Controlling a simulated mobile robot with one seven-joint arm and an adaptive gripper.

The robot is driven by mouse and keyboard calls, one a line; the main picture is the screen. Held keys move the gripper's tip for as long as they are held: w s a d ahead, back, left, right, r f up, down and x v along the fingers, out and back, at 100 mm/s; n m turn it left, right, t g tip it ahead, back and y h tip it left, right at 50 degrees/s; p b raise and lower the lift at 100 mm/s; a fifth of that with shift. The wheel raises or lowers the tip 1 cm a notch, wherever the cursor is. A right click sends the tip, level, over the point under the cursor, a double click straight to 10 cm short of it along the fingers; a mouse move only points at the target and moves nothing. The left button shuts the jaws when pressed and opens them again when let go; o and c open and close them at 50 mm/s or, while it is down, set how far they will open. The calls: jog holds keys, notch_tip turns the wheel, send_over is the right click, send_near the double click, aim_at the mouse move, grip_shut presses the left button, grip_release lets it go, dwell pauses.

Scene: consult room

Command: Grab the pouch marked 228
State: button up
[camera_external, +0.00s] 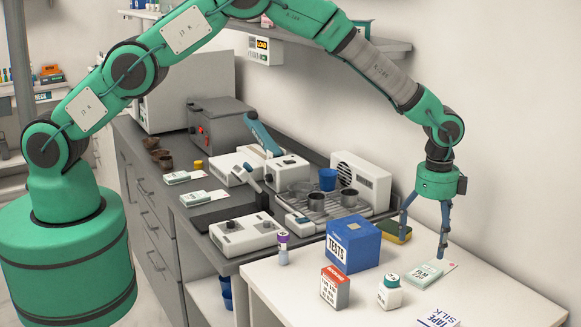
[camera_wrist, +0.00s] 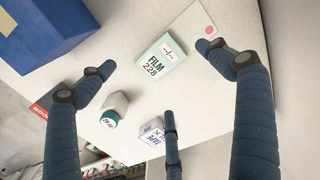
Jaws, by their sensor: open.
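The pouch marked 228 is a small white packet with a teal end and the words FILM 228. It lies flat on the white table in the wrist view (camera_wrist: 160,58) and also shows in the external view (camera_external: 425,275). A pale card with a pink dot (camera_wrist: 208,24) lies next to it. My gripper (camera_external: 423,247) is open and empty, pointing down above the pouch. In the wrist view its three blue fingers spread around the pouch: one at left, one at right, one below. None visibly grips it.
A blue TESTS box (camera_external: 353,247), a red-and-white box (camera_external: 335,289), a white bottle with a teal cap (camera_external: 389,293) and a TAPE SILK box (camera_external: 438,317) stand nearby. A yellow-green block (camera_external: 398,231) lies behind, near the wall. The table's right side is clear.

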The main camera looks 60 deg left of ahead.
aim_at(423, 271)
jog(key=shift+f, duration=1.65)
jog(key=shift+f, duration=0.1)
jog(key=shift+s+f, duration=0.1)
jog(key=shift+f, duration=2.4)
jog(key=c, duration=1.3)
